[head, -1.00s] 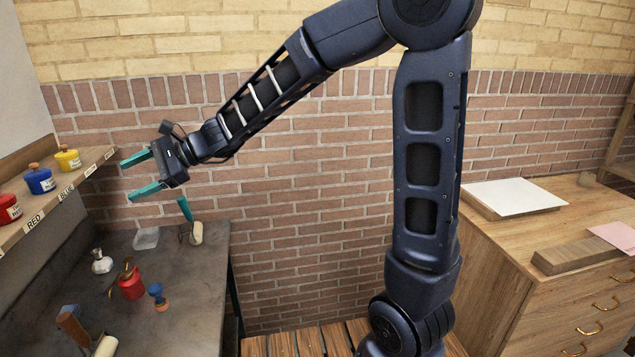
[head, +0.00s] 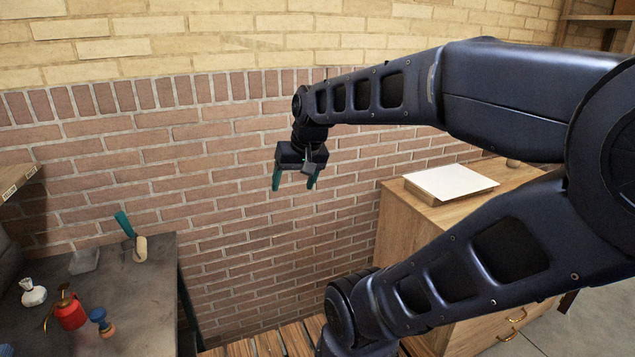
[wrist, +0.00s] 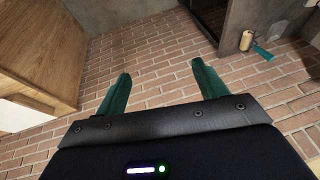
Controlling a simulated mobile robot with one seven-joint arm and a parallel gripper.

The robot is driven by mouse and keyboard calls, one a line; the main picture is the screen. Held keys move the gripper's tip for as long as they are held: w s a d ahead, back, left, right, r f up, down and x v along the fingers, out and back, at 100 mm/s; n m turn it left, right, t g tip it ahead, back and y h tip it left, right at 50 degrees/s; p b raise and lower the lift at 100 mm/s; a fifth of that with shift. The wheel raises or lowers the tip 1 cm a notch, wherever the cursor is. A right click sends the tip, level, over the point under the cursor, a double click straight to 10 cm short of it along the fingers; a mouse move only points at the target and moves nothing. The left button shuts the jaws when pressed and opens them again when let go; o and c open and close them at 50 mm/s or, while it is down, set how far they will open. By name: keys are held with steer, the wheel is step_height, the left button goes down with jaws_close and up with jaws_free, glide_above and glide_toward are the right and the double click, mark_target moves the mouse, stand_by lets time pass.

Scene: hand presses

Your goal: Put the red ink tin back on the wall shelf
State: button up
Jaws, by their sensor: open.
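My gripper (head: 293,186) is open and empty, pointing down in front of the brick wall, between the grey bench and the wooden cabinet. In the wrist view its two teal fingers (wrist: 160,75) are spread with nothing between them. Only a corner of the wall shelf (head: 18,182) shows at the left edge of the head view, with part of a label on its front. The red ink tin is in neither current view. My gripper is well to the right of the shelf corner.
The grey bench (head: 140,290) holds a red oil can (head: 69,312), a white bottle (head: 33,293), a blue-topped tool (head: 101,322) and a roller (head: 140,249) with a teal handle. A wooden cabinet (head: 405,215) bears a white sheet (head: 450,181). Open space lies around my gripper.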

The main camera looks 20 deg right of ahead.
steer(key=shift+t+h, duration=0.3)
steer(key=shift+h, duration=0.5)
steer(key=d, duration=0.1)
steer(key=s+d, duration=0.1)
steer(key=d, duration=0.1)
steer(key=s+d, duration=0.1)
steer(key=d, duration=0.1)
steer(key=shift+s+d+f, duration=0.1)
steer(key=shift+f, duration=0.05)
